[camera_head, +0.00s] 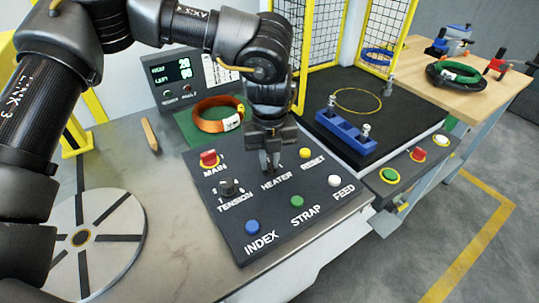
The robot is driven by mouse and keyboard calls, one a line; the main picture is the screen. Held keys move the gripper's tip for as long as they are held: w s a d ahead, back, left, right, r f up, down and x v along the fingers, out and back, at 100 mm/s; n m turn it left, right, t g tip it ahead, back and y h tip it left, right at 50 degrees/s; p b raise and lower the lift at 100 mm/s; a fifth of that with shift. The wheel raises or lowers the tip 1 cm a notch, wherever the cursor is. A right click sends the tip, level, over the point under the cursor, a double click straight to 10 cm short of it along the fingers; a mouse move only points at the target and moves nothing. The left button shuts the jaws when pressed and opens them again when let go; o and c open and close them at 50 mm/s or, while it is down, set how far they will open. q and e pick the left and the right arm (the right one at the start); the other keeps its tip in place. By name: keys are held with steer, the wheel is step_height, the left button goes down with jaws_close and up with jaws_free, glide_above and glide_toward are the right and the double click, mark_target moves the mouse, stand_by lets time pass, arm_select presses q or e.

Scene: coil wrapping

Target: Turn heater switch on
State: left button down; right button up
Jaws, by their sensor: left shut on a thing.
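The heater switch is on the black control panel (240,230), just above the HEATER label (277,180). My left gripper (269,167) points down at that spot, its fingers close together on the heater switch. The fingers hide most of the switch, so its position cannot be told. Around it on the panel are the red MAIN switch (209,158), the TENSION knob (228,188), and the yellow RESET button (305,153). My right gripper is not in view.
Blue INDEX (252,227), green STRAP (297,202) and white FEED (335,181) buttons line the panel's front. A copper coil (213,125) lies behind the panel. A blue block (345,131) stands to the right, near yellow mesh guards (318,45). A round disc (112,262) is at left.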

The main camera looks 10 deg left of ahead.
arm_select(q)
steer(key=shift+r+m, duration=0.1)
steer(key=shift+m, duration=0.4)
steer(key=m+p, duration=0.1)
steer(key=m, duration=0.1)
steer(key=shift+m, duration=0.4)
steer(key=m, duration=0.3)
steer(key=shift+m+p, duration=0.3)
steer(key=m, duration=0.2)
steer(key=shift+m, duration=0.3)
steer(key=m, duration=0.2)
steer(key=shift+m+p, duration=0.35)
steer(key=shift+m, duration=0.55)
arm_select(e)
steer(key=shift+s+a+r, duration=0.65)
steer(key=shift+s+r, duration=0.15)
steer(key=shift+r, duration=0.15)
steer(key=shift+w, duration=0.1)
arm_select(q)
steer(key=c, duration=1.4)
jaws_free()
steer(key=shift+c, duration=0.2)
